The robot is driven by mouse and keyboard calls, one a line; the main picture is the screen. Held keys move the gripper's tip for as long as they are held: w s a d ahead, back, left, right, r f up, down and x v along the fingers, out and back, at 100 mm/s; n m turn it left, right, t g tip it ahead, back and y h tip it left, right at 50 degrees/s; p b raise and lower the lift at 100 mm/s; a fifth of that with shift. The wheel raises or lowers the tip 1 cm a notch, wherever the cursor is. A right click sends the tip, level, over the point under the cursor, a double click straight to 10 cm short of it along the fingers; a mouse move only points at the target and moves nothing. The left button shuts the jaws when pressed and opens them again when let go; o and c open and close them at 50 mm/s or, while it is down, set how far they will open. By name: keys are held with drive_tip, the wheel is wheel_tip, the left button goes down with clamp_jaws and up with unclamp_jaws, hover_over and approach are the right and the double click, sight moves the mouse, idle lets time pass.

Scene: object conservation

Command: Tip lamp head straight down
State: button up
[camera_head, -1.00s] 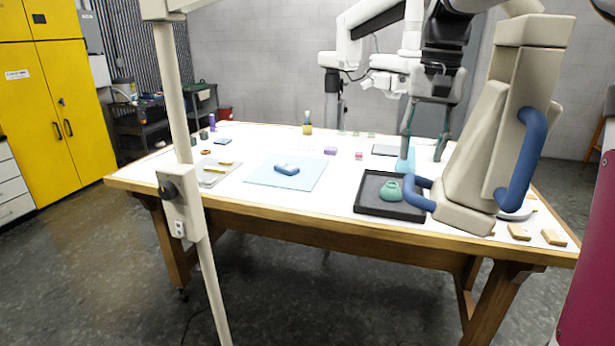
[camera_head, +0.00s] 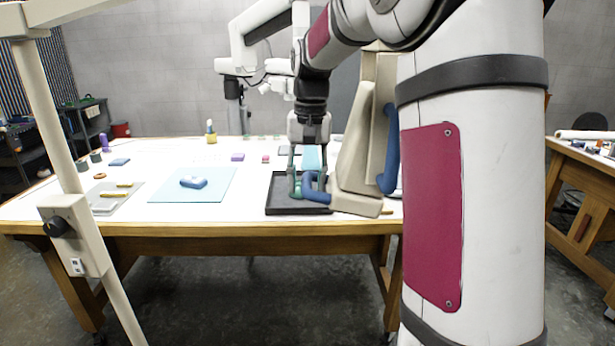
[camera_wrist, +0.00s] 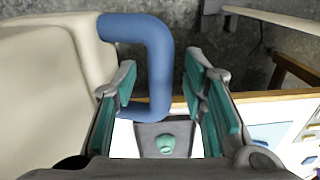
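The lamp head is a large cream body (camera_head: 355,170) with blue bar handles, right of centre in the head view. One handle (camera_head: 388,150) is on its right side. The other, a lower-left handle (camera_head: 316,195), also shows in the wrist view (camera_wrist: 158,65), bending down from the cream body (camera_wrist: 55,90). My gripper (camera_head: 308,188) points down at this lower-left handle. In the wrist view its teal-padded fingers (camera_wrist: 165,100) are apart, with the handle's lower end between them. I cannot tell whether they touch it. The lamp head's upper part is hidden behind my arm.
A cream post (camera_head: 50,130) with a black knob stands in the left foreground. On the white table (camera_head: 130,165) are a dark tray (camera_head: 285,207), a light-blue mat (camera_head: 165,190) with a blue object (camera_head: 193,182), and a grey tray (camera_head: 103,205). A teal pot (camera_wrist: 166,143) sits in the dark tray.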

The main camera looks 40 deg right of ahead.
drive_tip(key=shift+c, duration=0.3)
clamp_jaws()
drive_tip(key=s+d+f+h, duration=0.1)
drive_tip(key=d+f+g+h+b, duration=0.1)
drive_tip(key=f, duration=0.1)
drive_tip(key=shift+s+d, duration=0.25)
drive_tip(key=shift+s, duration=0.1)
drive_tip(key=shift+o, duration=0.3)
unclamp_jaws()
drive_tip(key=shift+r, duration=0.1)
